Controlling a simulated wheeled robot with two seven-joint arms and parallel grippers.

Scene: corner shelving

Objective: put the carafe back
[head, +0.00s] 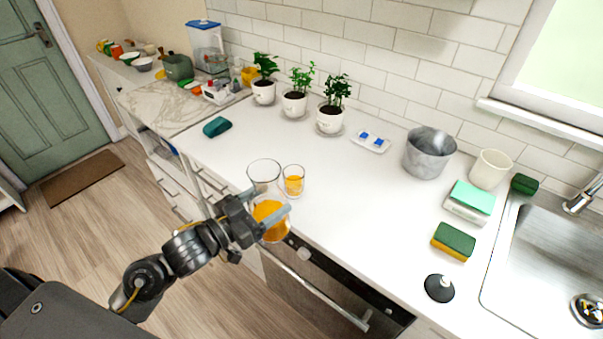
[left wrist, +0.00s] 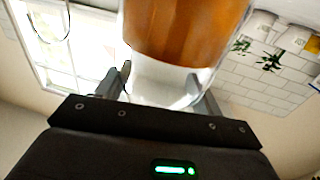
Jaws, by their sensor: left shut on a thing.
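The carafe (head: 270,232) is clear glass with orange juice in its lower part. My left gripper (head: 268,204) is shut on it at the clear glass above the juice, at the front edge of the counter in the head view. It looks upright; I cannot tell how far its base is above the counter. The left wrist view, which is upside down, shows the carafe (left wrist: 185,30) between the two fingers (left wrist: 160,88). A small glass of juice (head: 294,182) stands on the counter just behind it. My right gripper is not in view.
White potted plants (head: 330,118) line the wall. A teal cloth (head: 217,127) lies at the left, a small tray (head: 371,141) in the middle. A metal pot (head: 429,153), cup (head: 490,169), sponges (head: 454,241) and sink (head: 545,260) are at the right.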

